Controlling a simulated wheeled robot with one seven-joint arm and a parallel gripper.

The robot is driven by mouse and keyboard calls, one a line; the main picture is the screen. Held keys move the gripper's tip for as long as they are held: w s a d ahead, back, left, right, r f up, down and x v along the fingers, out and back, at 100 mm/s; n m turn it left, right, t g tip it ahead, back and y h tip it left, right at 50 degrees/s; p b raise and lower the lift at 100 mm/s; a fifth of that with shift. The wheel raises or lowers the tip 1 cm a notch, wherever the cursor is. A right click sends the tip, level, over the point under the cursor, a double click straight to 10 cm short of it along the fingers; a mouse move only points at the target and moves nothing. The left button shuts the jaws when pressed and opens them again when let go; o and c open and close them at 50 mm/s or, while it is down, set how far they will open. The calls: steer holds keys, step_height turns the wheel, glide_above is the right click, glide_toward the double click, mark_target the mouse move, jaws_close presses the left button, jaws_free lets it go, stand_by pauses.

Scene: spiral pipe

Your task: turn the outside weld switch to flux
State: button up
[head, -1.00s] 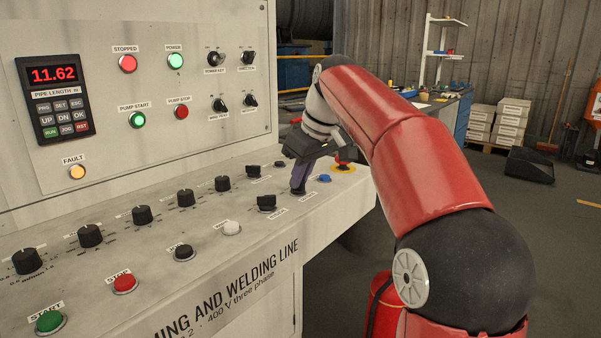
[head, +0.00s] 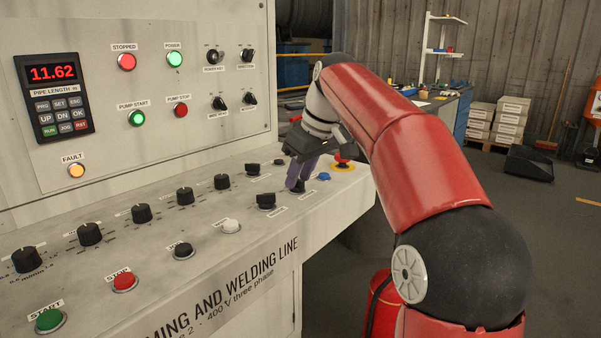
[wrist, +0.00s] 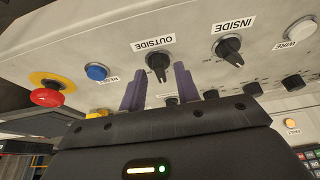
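The outside weld switch is a black rotary knob (wrist: 158,64) with an "OUTSIDE" label, upside down in the wrist view. Its pointer runs roughly up and down in that picture. In the head view it is mostly hidden by my gripper (head: 299,180). My gripper (wrist: 158,76) has two purple fingers spread apart, one on each side of the knob in the picture. The knob shows between the tips. I cannot tell whether either finger touches it. The setting marks are too small to read.
The inside switch (wrist: 229,49) sits beside it, with the white wire button (wrist: 301,31) beyond. On the other side are a blue reset button (wrist: 97,72) and a red emergency stop (wrist: 47,97) on yellow. More knobs line the sloped panel (head: 220,260).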

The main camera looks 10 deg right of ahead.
steer(key=v, duration=0.7)
steer(key=shift+r, duration=0.35)
steer(key=shift+s+d, duration=0.1)
steer(key=shift+s, duration=0.05)
steer(key=shift+m+h, duration=0.5)
steer(key=shift+m, duration=0.2)
steer(key=s+a+f, duration=0.1)
steer(key=s, duration=0.1)
steer(key=s+a+f, duration=0.1)
steer(key=s+a, duration=0.1)
steer(key=shift+s+a+f, duration=0.1)
steer(key=shift+a+f, duration=0.05)
steer(key=shift+f, duration=0.1)
steer(key=s+f+m+t+h, duration=0.1)
steer(key=s+f+m, duration=0.4)
steer(key=s+f, duration=1.6)
step_height(320, 180, down, 2)
steer(key=shift+s+d+f+m+t+h, duration=0.3)
steer(key=shift+s+d+m+t, duration=0.1)
steer(key=shift+d+t, duration=0.1)
steer(key=shift+r, duration=0.1)
